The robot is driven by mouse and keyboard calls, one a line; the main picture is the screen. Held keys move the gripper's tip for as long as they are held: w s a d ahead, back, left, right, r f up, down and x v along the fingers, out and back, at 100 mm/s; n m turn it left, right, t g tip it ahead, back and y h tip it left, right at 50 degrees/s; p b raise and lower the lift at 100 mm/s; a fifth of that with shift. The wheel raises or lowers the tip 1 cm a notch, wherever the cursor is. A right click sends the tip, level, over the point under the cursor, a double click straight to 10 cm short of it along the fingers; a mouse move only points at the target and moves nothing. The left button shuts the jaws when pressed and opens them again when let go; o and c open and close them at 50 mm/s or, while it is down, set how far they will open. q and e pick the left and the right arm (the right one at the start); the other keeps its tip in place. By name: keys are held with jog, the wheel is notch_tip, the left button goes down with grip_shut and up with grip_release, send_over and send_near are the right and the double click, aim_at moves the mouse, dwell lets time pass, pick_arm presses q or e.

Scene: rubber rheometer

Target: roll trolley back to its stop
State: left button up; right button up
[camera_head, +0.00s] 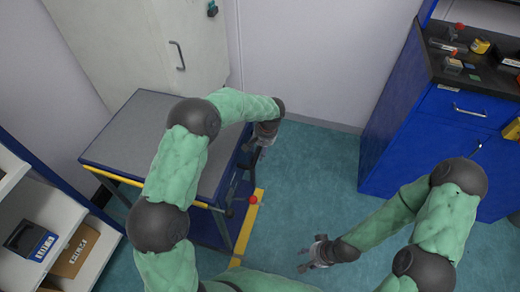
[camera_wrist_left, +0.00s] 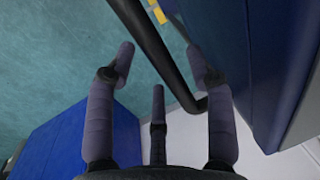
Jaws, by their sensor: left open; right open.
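The trolley (camera_head: 130,128) has a flat grey top with dark blue edges and stands at the left in the head view. A black bar handle (camera_head: 253,168) is on its right side. My left gripper (camera_head: 262,140) is at that side, near the handle. In the left wrist view the fingers (camera_wrist_left: 160,55) are apart, with the black handle bar (camera_wrist_left: 168,62) running between them; I cannot tell whether they touch it. The trolley's blue side (camera_wrist_left: 250,60) is to the right there. My right gripper (camera_head: 308,256) is open and empty, low above the floor.
A yellow floor strip (camera_head: 246,232) runs beside the trolley, with a red knob (camera_head: 254,200) near it. A blue cabinet (camera_head: 440,140) with a dark top stands right. A white shelf (camera_head: 40,220) is left, a pale cabinet (camera_head: 150,50) behind. Teal floor (camera_head: 315,165) between is clear.

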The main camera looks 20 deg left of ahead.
pick_arm(q)
grip_shut()
jog(key=w+a+p, duration=0.1)
jog(key=a+p, duration=0.2)
jog(key=a, duration=3.7)
jog(key=shift+a, duration=0.15)
jog(key=shift+w+a+r, duration=0.1)
jog(key=shift+c, duration=0.2)
grip_release()
jog(key=shift+o, duration=0.2)
jog(key=shift+a, duration=0.1)
jog(key=r, duration=0.4)
jog(key=d+r, duration=0.1)
jog(key=r, duration=0.2)
jog(key=d+r, duration=0.1)
jog(key=r, duration=0.3)
jog(key=shift+d+r, duration=0.2)
jog(key=shift+r, duration=0.1)
